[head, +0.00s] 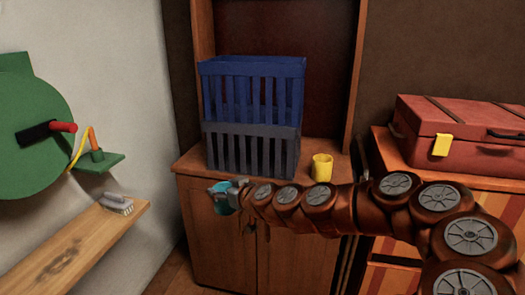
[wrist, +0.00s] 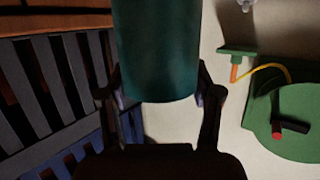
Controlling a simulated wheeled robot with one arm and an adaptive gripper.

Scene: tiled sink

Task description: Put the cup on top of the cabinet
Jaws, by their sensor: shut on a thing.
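A teal cup (head: 221,200) is in my gripper (head: 237,192), in front of the wooden cabinet (head: 225,248) at about the height of its top edge. In the wrist view the teal cup (wrist: 155,50) sits between the two fingers of my gripper (wrist: 158,95), one on each side of it. The fingers are shut on it. My gripper partly hides the cup in the head view. A yellow cup (head: 322,168) stands upright on the cabinet top, right of the crates.
A blue crate (head: 252,90) stacked on a dark grey crate (head: 252,150) fills much of the cabinet top. A red suitcase (head: 455,150) lies on the unit at right. A wooden shelf (head: 70,245) with a brush (head: 117,204) and a green wall reel (head: 25,140) are at left.

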